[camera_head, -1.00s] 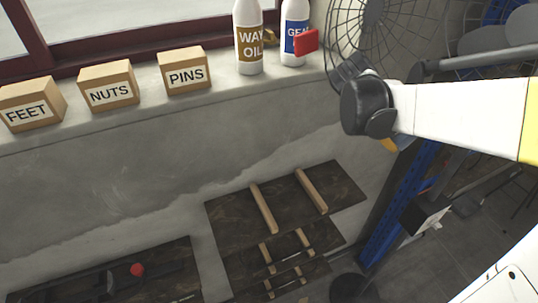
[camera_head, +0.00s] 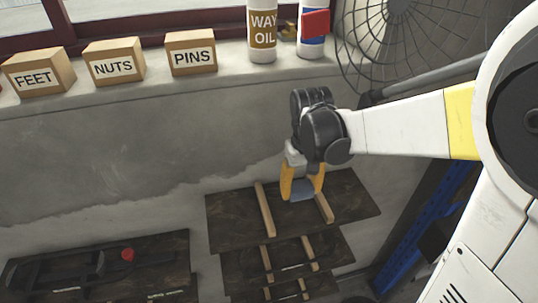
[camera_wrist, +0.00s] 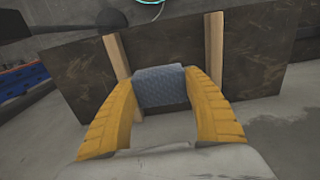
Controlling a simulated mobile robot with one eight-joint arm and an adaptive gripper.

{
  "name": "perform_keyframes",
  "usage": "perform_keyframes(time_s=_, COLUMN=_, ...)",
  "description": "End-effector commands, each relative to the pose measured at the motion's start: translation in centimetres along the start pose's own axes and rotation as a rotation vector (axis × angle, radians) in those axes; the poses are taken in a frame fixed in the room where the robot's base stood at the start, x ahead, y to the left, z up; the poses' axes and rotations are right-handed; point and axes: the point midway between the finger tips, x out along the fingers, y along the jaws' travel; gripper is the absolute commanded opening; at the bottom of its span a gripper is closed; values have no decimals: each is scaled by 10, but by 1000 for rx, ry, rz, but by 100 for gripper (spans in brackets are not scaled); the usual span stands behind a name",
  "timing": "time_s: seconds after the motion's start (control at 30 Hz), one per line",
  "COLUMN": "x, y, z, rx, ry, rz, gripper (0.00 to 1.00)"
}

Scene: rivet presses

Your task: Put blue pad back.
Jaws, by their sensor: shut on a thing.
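The blue pad (camera_head: 301,189) is between the yellow fingers of my gripper (camera_head: 303,184), which is shut on it. In the wrist view the pad (camera_wrist: 160,86) is a textured blue-grey block pinched between the fingertips of my gripper (camera_wrist: 161,95). In the head view the pad overlaps the top dark shelf board (camera_head: 345,205), between two wooden strips (camera_head: 264,210). I cannot tell whether it touches the board.
Lower dark boards with similar strips (camera_head: 308,252) sit below. A dark board with a red knob (camera_head: 127,255) is at the lower left. Boxes labelled FEET, NUTS and PINS (camera_head: 191,57) and bottles (camera_head: 262,35) stand on the ledge. A fan (camera_head: 400,40) is at the upper right.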

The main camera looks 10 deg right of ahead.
Motion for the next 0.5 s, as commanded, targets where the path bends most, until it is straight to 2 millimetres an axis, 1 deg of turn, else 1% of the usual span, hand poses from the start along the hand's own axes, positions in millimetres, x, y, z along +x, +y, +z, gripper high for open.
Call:
perform_keyframes(time_s=0.03, x=7, y=-6, z=-7, rx=-2, ry=0, rz=0, gripper=33)
perform_keyframes(time_s=0.1, x=12, y=-12, z=-14, rx=-2, ry=0, rz=0, gripper=33)
perform_keyframes(time_s=0.2, x=16, y=-17, z=-19, rx=0, ry=0, rz=1, gripper=33)
perform_keyframes(time_s=0.27, x=20, y=-18, z=-20, rx=1, ry=0, rz=1, gripper=33)
perform_keyframes(time_s=0.4, x=43, y=-18, z=-20, rx=1, ry=0, rz=1, gripper=33)
perform_keyframes(time_s=0.5, x=54, y=-18, z=-20, rx=1, ry=0, rz=1, gripper=33)
